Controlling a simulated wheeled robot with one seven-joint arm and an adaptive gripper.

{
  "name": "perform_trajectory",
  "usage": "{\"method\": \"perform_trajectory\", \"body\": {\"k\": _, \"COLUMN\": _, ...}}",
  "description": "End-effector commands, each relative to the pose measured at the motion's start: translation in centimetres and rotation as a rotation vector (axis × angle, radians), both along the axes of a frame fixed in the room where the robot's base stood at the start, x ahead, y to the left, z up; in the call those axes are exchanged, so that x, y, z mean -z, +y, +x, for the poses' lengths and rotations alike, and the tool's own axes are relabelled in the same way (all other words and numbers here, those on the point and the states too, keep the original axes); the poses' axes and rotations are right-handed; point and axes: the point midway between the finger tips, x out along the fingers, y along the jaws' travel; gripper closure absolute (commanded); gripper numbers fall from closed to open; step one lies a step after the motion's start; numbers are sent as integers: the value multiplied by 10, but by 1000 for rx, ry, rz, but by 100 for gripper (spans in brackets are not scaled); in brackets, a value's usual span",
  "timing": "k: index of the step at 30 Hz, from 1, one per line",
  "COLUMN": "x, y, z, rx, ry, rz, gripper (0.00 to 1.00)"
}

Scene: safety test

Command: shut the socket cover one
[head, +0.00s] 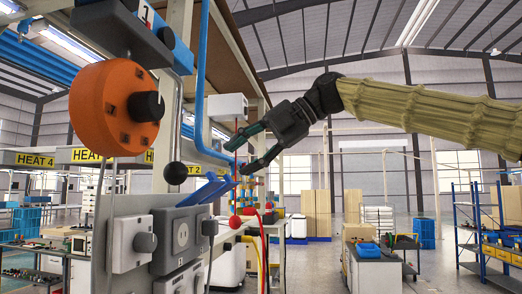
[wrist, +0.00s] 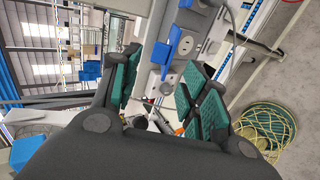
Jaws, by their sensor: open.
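Grey wall sockets sit on the panel at the left of the head view; the nearest socket (head: 181,236) shows its bare round face. Blue socket covers (head: 204,190) stand raised and tilted above the sockets, open. In the wrist view, two sockets with bare faces show, an upper socket (wrist: 186,46) and a lower socket (wrist: 169,81), with a blue cover (wrist: 161,54) beside them. I cannot tell which cover is number one. My gripper (head: 241,155) is open and empty, with green finger pads, above and to the right of the covers, apart from them in the head view.
An orange reel (head: 116,108) and a black ball knob (head: 176,173) stick out from the panel near the sockets. Red and yellow cables (head: 260,250) hang beyond. Open air lies right of the panel.

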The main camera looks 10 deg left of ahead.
Motion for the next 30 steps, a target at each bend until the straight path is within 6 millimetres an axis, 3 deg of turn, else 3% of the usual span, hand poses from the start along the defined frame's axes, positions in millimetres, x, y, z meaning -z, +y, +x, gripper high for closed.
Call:
{"method": "perform_trajectory", "body": {"k": 6, "x": -14, "y": -23, "z": -1, "rx": 1, "ry": -2, "rz": 0, "gripper": 55}}
{"method": "perform_trajectory", "body": {"k": 12, "x": -22, "y": -34, "z": -1, "rx": 1, "ry": -1, "rz": 0, "gripper": 55}}
{"method": "perform_trajectory", "body": {"k": 30, "x": -24, "y": -35, "z": -1, "rx": 0, "ry": 0, "rz": -1, "gripper": 55}}
